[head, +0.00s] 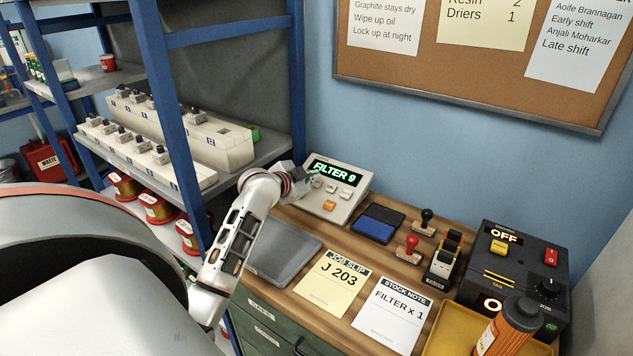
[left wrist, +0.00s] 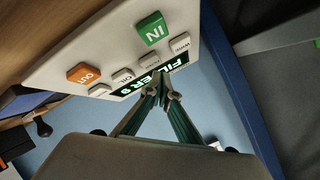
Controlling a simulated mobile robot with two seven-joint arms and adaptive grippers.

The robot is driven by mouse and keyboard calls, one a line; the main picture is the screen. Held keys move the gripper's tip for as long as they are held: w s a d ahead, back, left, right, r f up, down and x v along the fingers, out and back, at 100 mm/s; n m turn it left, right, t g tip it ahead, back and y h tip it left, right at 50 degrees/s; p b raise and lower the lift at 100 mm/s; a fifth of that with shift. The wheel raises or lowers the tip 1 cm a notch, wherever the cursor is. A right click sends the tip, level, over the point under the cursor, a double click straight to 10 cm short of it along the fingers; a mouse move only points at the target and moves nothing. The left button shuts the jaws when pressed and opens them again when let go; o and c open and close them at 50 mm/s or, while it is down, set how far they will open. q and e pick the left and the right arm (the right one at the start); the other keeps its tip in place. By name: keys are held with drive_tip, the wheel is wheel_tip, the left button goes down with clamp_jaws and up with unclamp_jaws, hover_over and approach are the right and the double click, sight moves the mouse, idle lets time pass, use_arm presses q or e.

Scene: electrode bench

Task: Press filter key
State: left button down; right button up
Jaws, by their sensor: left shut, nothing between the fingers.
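A pale keypad console (head: 351,205) stands at the back of the bench, its green display (head: 336,172) reading FILTER 9. In the left wrist view it has a green IN key (left wrist: 151,28), an orange OUT key (left wrist: 84,73) and several small white keys (left wrist: 150,61). I cannot tell which white key is the filter key; their labels are mostly unreadable. My left gripper (head: 313,177) is shut and empty at the console's left side. In the left wrist view its fingertips (left wrist: 163,84) overlap the display's edge near the white keys; contact is unclear. My right gripper is out of view.
Blue shelving (head: 170,120) with white racks stands close to the left of my arm. Right of the console are a blue ink pad (head: 378,224), stamps (head: 412,245) and a dark machine (head: 520,262) reading OFF. A grey tray (head: 283,252) and paper slips lie in front.

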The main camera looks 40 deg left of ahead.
use_arm(q)
drive_tip(key=shift+s+d+r, duration=0.1)
drive_tip(key=shift+s+r, duration=0.2)
drive_tip(key=shift+r, duration=0.45)
drive_tip(key=shift+s+a+r, duration=0.1)
drive_tip(key=shift+s+r, duration=0.25)
drive_tip(key=shift+r, duration=0.45)
drive_tip(key=shift+s+d+r, duration=0.1)
drive_tip(key=shift+s+r, duration=0.2)
drive_tip(key=shift+r, duration=0.45)
drive_tip(key=shift+s, duration=0.1)
